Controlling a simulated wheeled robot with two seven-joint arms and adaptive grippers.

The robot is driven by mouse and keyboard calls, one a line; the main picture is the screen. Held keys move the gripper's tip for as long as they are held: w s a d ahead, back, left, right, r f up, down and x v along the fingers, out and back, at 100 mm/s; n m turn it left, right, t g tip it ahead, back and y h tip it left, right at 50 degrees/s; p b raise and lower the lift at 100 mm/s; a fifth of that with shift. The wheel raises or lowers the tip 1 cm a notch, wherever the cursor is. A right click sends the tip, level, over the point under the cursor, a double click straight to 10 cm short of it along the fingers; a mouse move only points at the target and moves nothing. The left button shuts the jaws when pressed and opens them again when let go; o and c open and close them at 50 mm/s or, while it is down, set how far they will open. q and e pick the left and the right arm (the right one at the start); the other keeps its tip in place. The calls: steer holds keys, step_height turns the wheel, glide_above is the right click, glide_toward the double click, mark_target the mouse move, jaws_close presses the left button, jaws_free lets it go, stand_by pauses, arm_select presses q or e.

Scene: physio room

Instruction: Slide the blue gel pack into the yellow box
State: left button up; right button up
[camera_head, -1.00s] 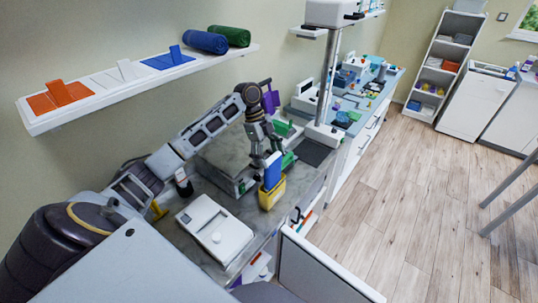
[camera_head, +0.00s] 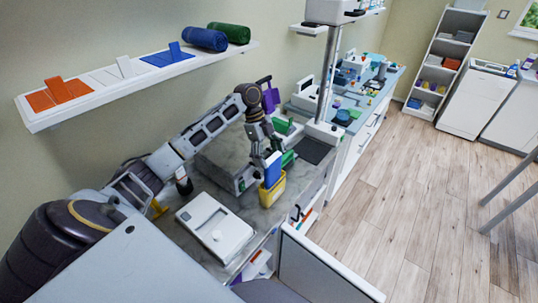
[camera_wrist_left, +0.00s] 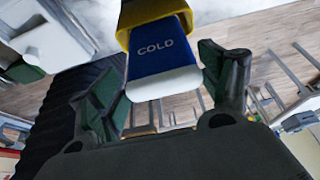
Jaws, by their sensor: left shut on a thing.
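The blue gel pack (camera_head: 273,169) stands upright with its lower part inside the yellow box (camera_head: 271,193) on the grey worktop. My left gripper (camera_head: 271,153) is above the box, shut on the upper end of the pack. In the left wrist view, the gel pack (camera_wrist_left: 160,52) shows the word COLD and a white end between the fingers of the left gripper (camera_wrist_left: 165,92). Its far end goes into the mouth of the yellow box (camera_wrist_left: 152,12). The box's inside is hidden. My right gripper is not in view.
A white device (camera_head: 215,228) lies on the worktop in front of the box. A grey flat-topped unit (camera_head: 222,158) stands behind and left of it. The box is near the worktop's right edge. A wall shelf (camera_head: 110,88) hangs above on the left.

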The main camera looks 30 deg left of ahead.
arm_select(q)
steer(key=shift+f, duration=0.9)
stand_by(0.7)
steer(key=o, duration=1.2)
steer(key=shift+o, duration=0.2)
steer(key=shift+r, duration=0.2)
step_height(320, 180, up, 9)
steer(key=shift+f+p, duration=0.2)
steer(key=shift+p, duration=0.15)
stand_by(1.5)
stand_by(0.8)
